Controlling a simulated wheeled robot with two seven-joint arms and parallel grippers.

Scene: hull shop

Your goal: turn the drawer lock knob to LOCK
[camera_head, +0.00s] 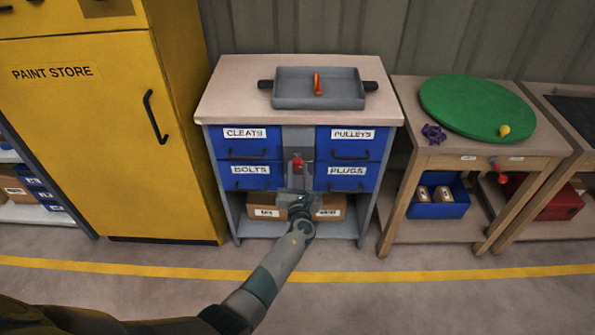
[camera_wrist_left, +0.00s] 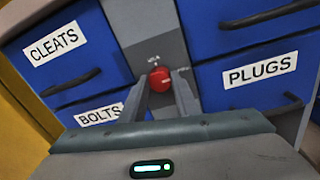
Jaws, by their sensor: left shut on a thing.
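The red drawer lock knob (camera_head: 297,163) sits on the grey centre strip of the blue-drawer cabinet (camera_head: 390,215), between the labelled drawers. It also shows in the left wrist view (camera_wrist_left: 160,78). My left gripper (camera_head: 297,171) comes up from below and is shut on the knob, with a finger on each side of it in the left wrist view (camera_wrist_left: 163,84). Small lettering beside the knob is too small to read surely, and I cannot tell which way the knob points. My right gripper is not in view.
Drawers marked CLEATS (camera_head: 243,148), PULLEYS (camera_head: 351,148), BOLTS (camera_head: 250,184) and PLUGS (camera_head: 347,185) look closed. A grey tray (camera_head: 290,101) with an orange item stands on top. A yellow cabinet (camera_head: 110,150) stands left, a wooden table (camera_head: 450,158) right.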

